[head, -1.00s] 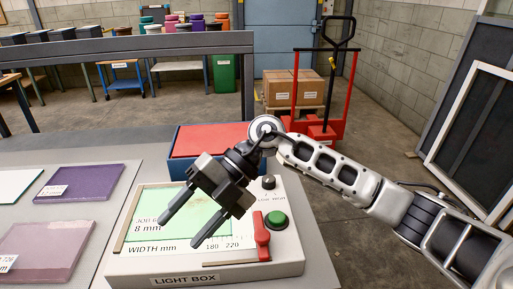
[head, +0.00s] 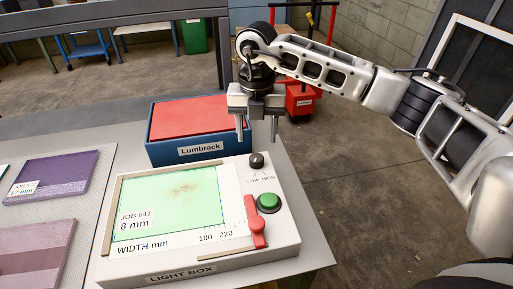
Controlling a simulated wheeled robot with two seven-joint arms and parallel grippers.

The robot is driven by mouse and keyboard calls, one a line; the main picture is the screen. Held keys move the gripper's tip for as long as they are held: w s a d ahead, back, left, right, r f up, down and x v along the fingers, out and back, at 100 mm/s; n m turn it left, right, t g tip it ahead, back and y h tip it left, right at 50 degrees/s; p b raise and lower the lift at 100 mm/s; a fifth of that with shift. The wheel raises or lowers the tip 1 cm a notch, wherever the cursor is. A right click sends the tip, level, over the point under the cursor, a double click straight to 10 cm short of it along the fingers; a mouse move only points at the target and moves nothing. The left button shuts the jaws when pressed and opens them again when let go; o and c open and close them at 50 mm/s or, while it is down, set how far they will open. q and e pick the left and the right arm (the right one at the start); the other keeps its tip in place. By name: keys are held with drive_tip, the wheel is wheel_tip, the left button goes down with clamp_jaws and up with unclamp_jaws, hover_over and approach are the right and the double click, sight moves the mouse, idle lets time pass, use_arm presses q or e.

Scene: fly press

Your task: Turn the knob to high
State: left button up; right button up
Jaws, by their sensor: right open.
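The light box (head: 190,268) lies on the table, a pale box with a lit green panel marked "JOB 641 8 mm". The small dark knob (head: 256,160) is at its upper right corner, above the printed words LOW and HIGH. Which way the knob points is too small to tell. My right gripper (head: 258,137) is above the knob, its fingers pointing down and spread, one to each side of the knob in the picture. It is open and empty and appears apart from the knob. My left gripper is not in view.
A green button (head: 268,202) and a red lever (head: 255,226) sit below the knob on the light box. A blue box with a red top (head: 190,120), labelled Lumbrack, stands behind it. Purple slabs (head: 52,178) lie at left. Open floor is to the right.

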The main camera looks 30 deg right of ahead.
sight(256, 156)
wheel_tip(256, 156, down, 6)
drive_tip(key=shift+f+p, duration=0.2)
drive_tip(key=shift+p, duration=0.15)
drive_tip(key=shift+c, duration=0.2)
drive_tip(key=c, duration=0.9)
